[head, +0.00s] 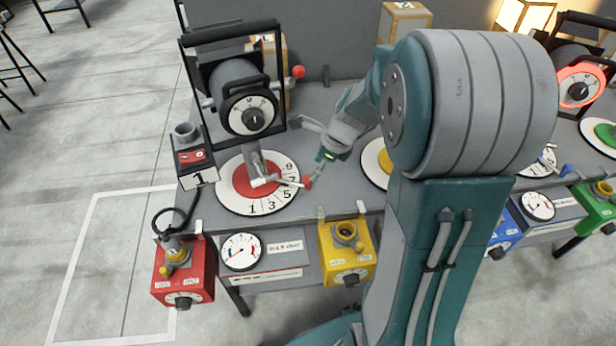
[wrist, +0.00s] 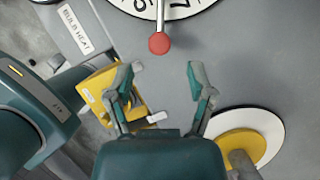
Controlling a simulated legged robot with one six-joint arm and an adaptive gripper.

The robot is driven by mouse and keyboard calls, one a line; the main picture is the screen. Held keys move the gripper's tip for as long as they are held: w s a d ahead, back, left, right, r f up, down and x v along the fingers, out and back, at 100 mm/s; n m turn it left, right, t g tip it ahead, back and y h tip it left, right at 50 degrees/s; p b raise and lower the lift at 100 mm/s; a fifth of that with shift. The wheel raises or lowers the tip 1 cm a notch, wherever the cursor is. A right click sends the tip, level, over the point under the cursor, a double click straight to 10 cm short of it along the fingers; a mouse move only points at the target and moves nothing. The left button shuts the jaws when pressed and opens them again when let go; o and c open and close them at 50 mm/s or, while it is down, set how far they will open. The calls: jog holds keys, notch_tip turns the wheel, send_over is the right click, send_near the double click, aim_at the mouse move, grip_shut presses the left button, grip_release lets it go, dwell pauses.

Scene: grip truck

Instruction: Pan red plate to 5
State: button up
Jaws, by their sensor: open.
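The red plate (head: 241,180) is a red disc with a white numbered rim at the left of the bench, with a lamp (head: 242,98) standing on it. Its rod ends in a red knob (head: 307,182) and points right, close to the 7; the 5 (head: 284,197) lies nearer the front. In the wrist view, the red knob (wrist: 159,43) is beyond my fingertips, in line with the gap between them. My gripper (head: 312,141) is open and empty, above the bench right of the plate. Its spread fingers also show in the wrist view (wrist: 161,80).
A yellow plate (head: 370,170) with a white rim lies to the right, partly hidden by my arm. A yellow box (head: 345,255), a gauge (head: 241,252) and a red box (head: 182,272) line the front edge. A small red-buttoned post marked 1 (head: 193,150) stands left.

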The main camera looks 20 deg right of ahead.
aim_at(308, 177)
jog(key=x, duration=0.5)
jog(key=shift+w+a+f, duration=0.1)
jog(key=shift+f, duration=0.15)
grip_shut()
